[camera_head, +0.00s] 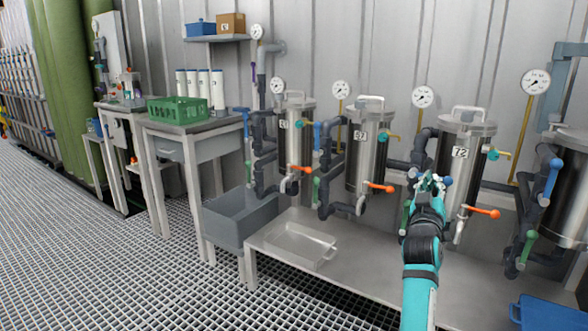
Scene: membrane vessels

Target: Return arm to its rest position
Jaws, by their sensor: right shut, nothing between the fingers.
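My right gripper (429,184) is at the end of my teal arm, which comes up from the bottom edge right of centre. It is shut with nothing in it. It shows in front of the pipework between vessel 67 (367,163) and vessel 72 (457,170). I cannot tell whether it touches the pipe or valve handles behind it. My left gripper is not in view.
Pipes with blue, green and orange-red valve handles (482,211) line the vessels on the steel bench. A clear tray (293,249) lies on the bench, and a blue tray (548,313) at lower right. A grey bin (238,222) stands left. Grated floor (110,265) lies open at left.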

